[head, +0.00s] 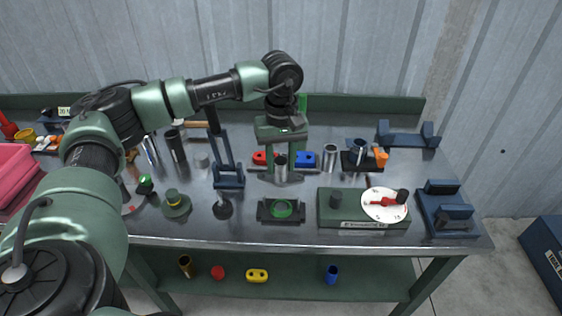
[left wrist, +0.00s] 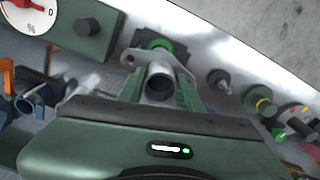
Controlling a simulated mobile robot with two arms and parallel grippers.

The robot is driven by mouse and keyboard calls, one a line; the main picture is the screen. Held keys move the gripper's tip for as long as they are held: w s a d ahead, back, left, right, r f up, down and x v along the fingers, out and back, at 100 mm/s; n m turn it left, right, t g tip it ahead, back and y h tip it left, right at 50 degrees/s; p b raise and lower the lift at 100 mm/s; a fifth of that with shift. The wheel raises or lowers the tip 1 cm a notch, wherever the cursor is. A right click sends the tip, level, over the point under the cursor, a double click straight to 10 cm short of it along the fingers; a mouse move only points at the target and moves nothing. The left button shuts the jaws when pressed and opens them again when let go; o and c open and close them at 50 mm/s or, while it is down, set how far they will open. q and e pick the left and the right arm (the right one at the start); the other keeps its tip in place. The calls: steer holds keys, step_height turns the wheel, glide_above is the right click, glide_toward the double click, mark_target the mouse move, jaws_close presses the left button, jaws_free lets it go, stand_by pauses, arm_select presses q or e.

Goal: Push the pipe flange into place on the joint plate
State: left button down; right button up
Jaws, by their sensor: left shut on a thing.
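My left gripper (head: 282,163) is shut on a grey metal pipe flange (head: 281,172) and holds it above the bench. In the left wrist view the pipe flange (left wrist: 158,82) shows its open tube end, with a flat lugged plate beyond it. The joint plate (head: 265,212) is a dark block with a green ring, at the bench's front middle. In the left wrist view the joint plate (left wrist: 180,58) is partly hidden behind the flange, which appears apart from it. The right gripper is not in view.
A green box with a white dial (head: 384,205) stands right of the joint plate. A black knob-topped piece (head: 223,209) and a green round piece (head: 176,203) stand left of it.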

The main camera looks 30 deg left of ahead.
mark_target(281, 182)
arm_select(q)
steer(key=shift+w+f+b, duration=0.15)
steer(key=shift+f+b, duration=0.25)
steer(key=shift+f, duration=0.2)
step_height(281, 182, down, 2)
steer(key=shift+f+b, duration=0.1)
steer(key=shift+b, duration=0.8)
step_height(281, 182, down, 2)
steer(key=shift+f+b, duration=0.2)
steer(key=shift+b, duration=0.7)
steer(key=shift+f, duration=0.3)
steer(key=shift+f+b, duration=0.2)
steer(key=shift+b, duration=0.2)
steer(key=shift+f+b, duration=1.35)
steer(key=shift+f, duration=0.45)
steer(key=c, duration=0.9)
jaws_free()
